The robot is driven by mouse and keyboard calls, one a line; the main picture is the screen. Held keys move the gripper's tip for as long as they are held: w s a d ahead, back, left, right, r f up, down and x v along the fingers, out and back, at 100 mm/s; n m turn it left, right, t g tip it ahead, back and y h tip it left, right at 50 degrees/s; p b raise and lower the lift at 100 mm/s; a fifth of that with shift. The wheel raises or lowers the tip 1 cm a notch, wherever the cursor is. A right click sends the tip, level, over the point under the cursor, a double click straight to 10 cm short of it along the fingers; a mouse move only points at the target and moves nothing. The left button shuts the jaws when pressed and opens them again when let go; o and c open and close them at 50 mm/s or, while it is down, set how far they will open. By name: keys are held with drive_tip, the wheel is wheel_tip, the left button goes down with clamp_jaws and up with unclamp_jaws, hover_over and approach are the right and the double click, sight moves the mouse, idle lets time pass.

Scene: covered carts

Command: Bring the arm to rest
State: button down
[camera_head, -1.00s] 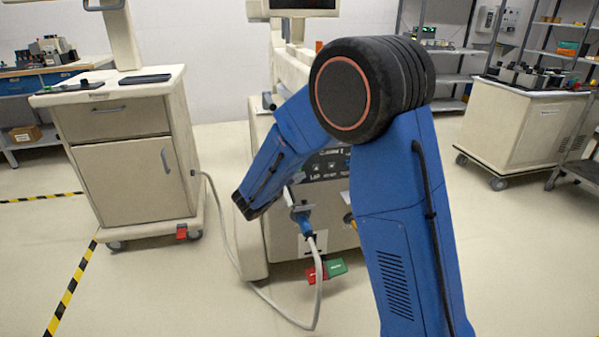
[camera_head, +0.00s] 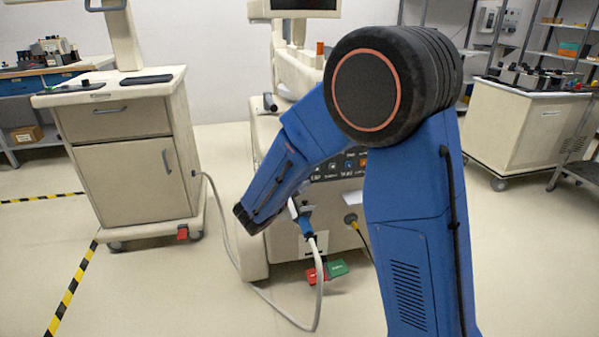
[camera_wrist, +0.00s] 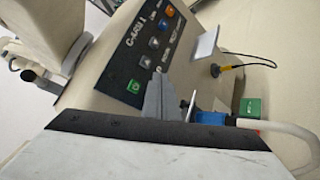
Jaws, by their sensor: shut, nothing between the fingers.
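My blue arm reaches from the lower right up to a black elbow and down-left, in front of a beige cart (camera_head: 258,150) with a control panel (camera_head: 340,167). In the head view my gripper cannot be made out behind the arm. In the wrist view its grey fingers (camera_wrist: 162,98) stand shut and empty beyond the dark edge of my wrist. A blue plug (camera_wrist: 209,117) with a white cable is just right of them; whether they touch is unclear. The plug (camera_head: 306,226) also shows at the cart's front in the head view. The panel (camera_wrist: 150,50) lies beyond the fingers.
Red (camera_head: 314,275) and green (camera_head: 337,268) blocks sit low at the cart's front. The white cable (camera_head: 320,285) loops to the floor and toward a drawer cart (camera_head: 125,150) at left. Another cart (camera_head: 520,125) stands at right.

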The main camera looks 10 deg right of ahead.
drive_tip(key=s+d+r+m+g+y, duration=0.15)
drive_tip(key=s+d+m+g, duration=0.25)
drive_tip(key=s+d, duration=0.45)
drive_tip(key=s+d+r+m+g, duration=0.35)
drive_tip(key=s+d+m, duration=0.2)
drive_tip(key=s, duration=0.65)
drive_tip(key=s+a+m+y, duration=0.3)
drive_tip(key=s+y, duration=0.1)
drive_tip(key=s, duration=0.6)
drive_tip(key=s+a+m+t+y, duration=0.1)
drive_tip(key=s+a+m+y, duration=0.1)
drive_tip(key=s+y, duration=0.3)
drive_tip(key=s+m, duration=0.1)
drive_tip(key=s, duration=0.3)
drive_tip(key=shift+s+a+r, duration=0.15)
drive_tip(key=shift+s+a, duration=0.2)
drive_tip(key=shift+a, duration=0.05)
